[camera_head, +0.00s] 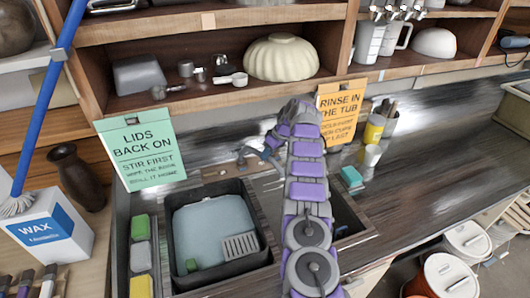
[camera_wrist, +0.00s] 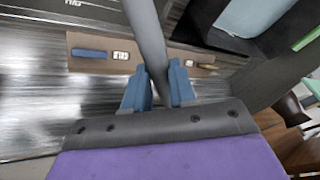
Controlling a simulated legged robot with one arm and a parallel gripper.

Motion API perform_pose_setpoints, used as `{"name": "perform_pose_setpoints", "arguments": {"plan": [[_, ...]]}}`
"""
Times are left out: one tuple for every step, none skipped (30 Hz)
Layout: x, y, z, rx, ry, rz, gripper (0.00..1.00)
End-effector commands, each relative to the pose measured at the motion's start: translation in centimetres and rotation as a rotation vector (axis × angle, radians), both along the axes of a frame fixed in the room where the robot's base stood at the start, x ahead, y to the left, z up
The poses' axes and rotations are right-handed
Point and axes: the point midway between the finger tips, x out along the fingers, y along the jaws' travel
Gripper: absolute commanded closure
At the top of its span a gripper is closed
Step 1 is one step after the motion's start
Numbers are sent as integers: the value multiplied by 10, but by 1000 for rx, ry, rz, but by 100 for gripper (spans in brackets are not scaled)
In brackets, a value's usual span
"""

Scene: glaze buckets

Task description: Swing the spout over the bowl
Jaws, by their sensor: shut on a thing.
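My gripper (camera_head: 264,153) is in front of the splashback, behind the sink. In the wrist view its two blue fingers (camera_wrist: 158,82) are closed on a grey tube, the spout (camera_wrist: 146,35), which runs up out of that picture. A brown tap plate (camera_wrist: 88,42) with small marked handles lies behind it. In the head view my arm hides most of the spout. A black tub (camera_head: 262,262) with pale blue-grey water stands at the left of the sink; part of it shows at the upper right of the wrist view (camera_wrist: 285,45). A sink bowl (camera_head: 345,218) at the right is mostly hidden by my arm.
A green sign (camera_head: 140,152) and an orange sign (camera_head: 340,112) stand behind the sink. Sponges (camera_head: 140,256) line the left edge. A teal block (camera_head: 351,177) and yellow-labelled jar (camera_head: 374,128) sit to the right. A cream fluted bowl (camera_head: 281,58) is on the shelf.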

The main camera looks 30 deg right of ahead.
Motion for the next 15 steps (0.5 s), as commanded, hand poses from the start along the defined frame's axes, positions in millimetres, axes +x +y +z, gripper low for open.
{"name": "perform_pose_setpoints", "arguments": {"plan": [[1,-3,2,-2,-4,-1,100],[1,-3,2,-3,-5,0,100],[1,-5,3,-4,-7,0,100],[1,-6,3,-4,-7,1,100],[1,-6,3,-4,-7,1,100],[1,-7,2,-4,-7,1,100],[1,-7,1,-4,-6,1,100],[1,-7,1,-3,-5,2,100],[1,-7,1,-3,-5,3,100],[1,-7,1,-3,-6,4,100],[1,-7,2,-3,-6,5,100],[1,-7,2,-3,-8,6,100],[1,-7,2,-3,-8,6,100],[1,-7,2,-3,-8,8,100],[1,-7,2,-3,-8,8,100]]}}
